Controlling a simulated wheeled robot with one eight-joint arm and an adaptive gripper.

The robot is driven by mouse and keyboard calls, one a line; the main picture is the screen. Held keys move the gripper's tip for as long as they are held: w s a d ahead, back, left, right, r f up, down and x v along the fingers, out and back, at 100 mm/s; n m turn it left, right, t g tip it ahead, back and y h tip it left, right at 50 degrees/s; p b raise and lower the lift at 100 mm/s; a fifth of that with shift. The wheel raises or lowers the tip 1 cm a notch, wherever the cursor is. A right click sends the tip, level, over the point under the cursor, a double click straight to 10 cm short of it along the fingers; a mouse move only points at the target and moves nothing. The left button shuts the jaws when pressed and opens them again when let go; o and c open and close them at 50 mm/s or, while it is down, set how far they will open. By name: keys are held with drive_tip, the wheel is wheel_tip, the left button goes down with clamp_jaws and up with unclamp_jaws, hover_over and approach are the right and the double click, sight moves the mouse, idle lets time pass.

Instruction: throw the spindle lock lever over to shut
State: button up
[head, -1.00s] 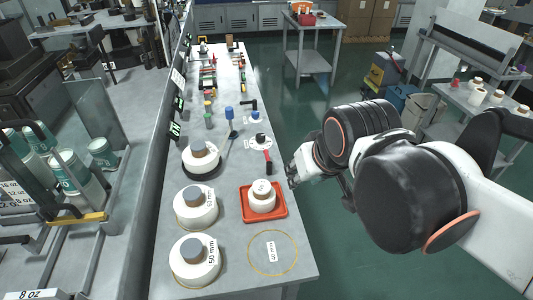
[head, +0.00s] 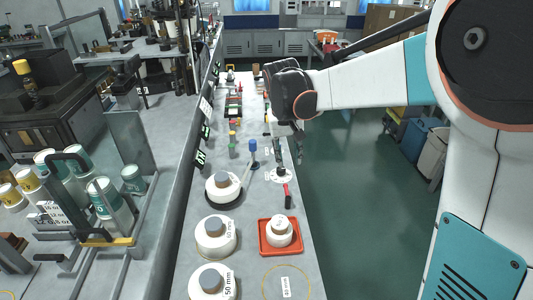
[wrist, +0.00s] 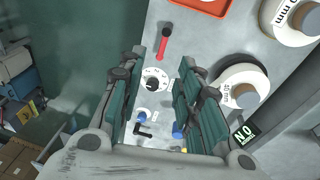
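A red-handled lever (head: 287,197) lies along the bench near its right edge; it also shows in the wrist view (wrist: 163,42). Beside it is a round white dial plate with a dark centre knob (head: 282,175), seen whole in the wrist view (wrist: 153,79). A small black lever (wrist: 142,132) beside a blue knob (wrist: 141,116) shows in the wrist view; in the head view my gripper hides it. I cannot tell which lever is the spindle lock.
A red tray (head: 264,245) with a white round part stands nearer on the bench. Several white round parts with grey tops (head: 215,236) line the left side. A blue-topped tool (head: 253,150) stands left of the gripper.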

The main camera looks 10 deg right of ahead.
drive_tip(key=g+p, duration=0.1)
hover_over(286, 190)
drive_tip(key=a, duration=0.3)
wheel_tip(286, 190, down, 4)
drive_tip(key=f, duration=0.1)
drive_tip(key=shift+h, duration=0.3)
drive_tip(key=d+f+b, duration=0.1)
drive_tip(key=f, duration=0.3)
drive_tip(key=d+f+b, duration=0.1)
drive_tip(key=f, duration=0.4)
drive_tip(key=f+b, duration=0.1)
drive_tip(key=f, duration=0.4)
drive_tip(key=shift+w+d, duration=0.1)
drive_tip(key=shift+d, duration=0.3)
clamp_jaws()
